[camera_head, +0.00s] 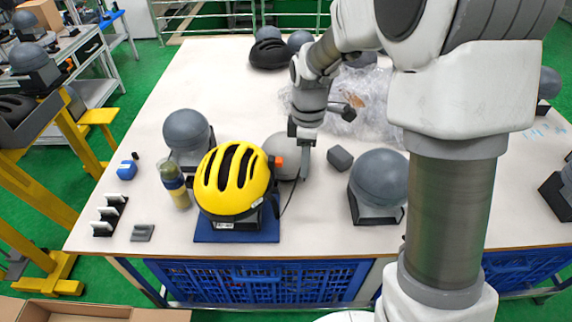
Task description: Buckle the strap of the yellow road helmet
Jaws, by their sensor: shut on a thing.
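The yellow road helmet (233,180) with black vents sits on a dark headform on a blue base plate (237,230) near the table's front edge. My gripper (303,172) is just right of the helmet, pointing down. Its jaws are shut on the strap (291,197), a thin dark line curving down from the fingertips to the helmet's lower right side. A small orange piece (279,162) shows between helmet and gripper. The buckle's state cannot be made out.
Grey headforms stand at left (187,130) and right (379,178), with another partly behind the helmet. A bottle (174,184) stands just left of it. A dark block (340,158) and clear plastic wrap (365,115) lie beyond my gripper. The front left corner holds small parts.

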